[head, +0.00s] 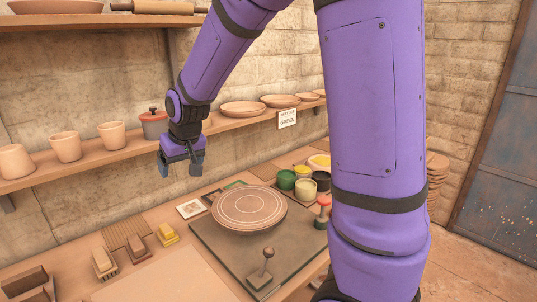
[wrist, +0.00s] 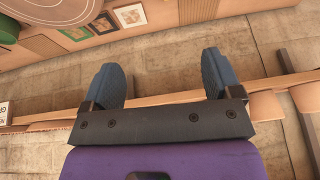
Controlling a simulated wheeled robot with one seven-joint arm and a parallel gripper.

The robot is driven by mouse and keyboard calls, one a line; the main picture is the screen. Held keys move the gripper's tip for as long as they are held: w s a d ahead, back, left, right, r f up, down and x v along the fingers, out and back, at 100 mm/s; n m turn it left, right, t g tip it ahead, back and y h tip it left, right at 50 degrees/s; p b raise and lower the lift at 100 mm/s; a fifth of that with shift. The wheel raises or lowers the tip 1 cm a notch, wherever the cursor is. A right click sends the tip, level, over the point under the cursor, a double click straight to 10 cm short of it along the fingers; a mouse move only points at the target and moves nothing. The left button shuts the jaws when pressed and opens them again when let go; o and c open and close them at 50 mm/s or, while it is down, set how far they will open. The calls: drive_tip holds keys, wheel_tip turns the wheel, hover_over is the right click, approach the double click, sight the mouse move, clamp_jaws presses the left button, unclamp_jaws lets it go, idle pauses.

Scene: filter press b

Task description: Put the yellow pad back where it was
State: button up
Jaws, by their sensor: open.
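A small yellow block-like pad (head: 167,236) sits on the table at the front left in the head view, at the right end of a row with two brown blocks of similar shape. Its details are too small to tell. My gripper (head: 180,168) is open and empty, raised in front of the lower wall shelf, above and behind the yellow block and apart from it. In the wrist view my gripper (wrist: 160,72) shows two spread blue-grey fingers with nothing between them. I cannot make out the yellow block in the wrist view.
A round plate (head: 249,208) rests on a dark board (head: 212,245), with a knobbed lever (head: 264,264) in front. Paint pots (head: 286,179) stand behind. The lower shelf (head: 85,164) holds cups and a lidded grey pot (head: 153,124) close to my gripper. Small framed tiles (head: 190,208) lie left of the plate.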

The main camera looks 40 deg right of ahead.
drive_tip(key=s+d+r, duration=0.1)
drive_tip(key=s+r, duration=0.2)
drive_tip(key=s, duration=0.6)
drive_tip(key=s+d+r, duration=0.1)
drive_tip(key=s+r, duration=0.3)
drive_tip(key=s, duration=0.6)
drive_tip(key=s+d+r, duration=0.1)
drive_tip(key=s+r, duration=0.3)
drive_tip(key=s, duration=0.6)
drive_tip(key=shift+d+r+h, duration=0.15)
drive_tip(key=shift+d+h, duration=0.15)
drive_tip(key=shift+d, duration=0.05)
drive_tip(key=shift+w, duration=0.1)
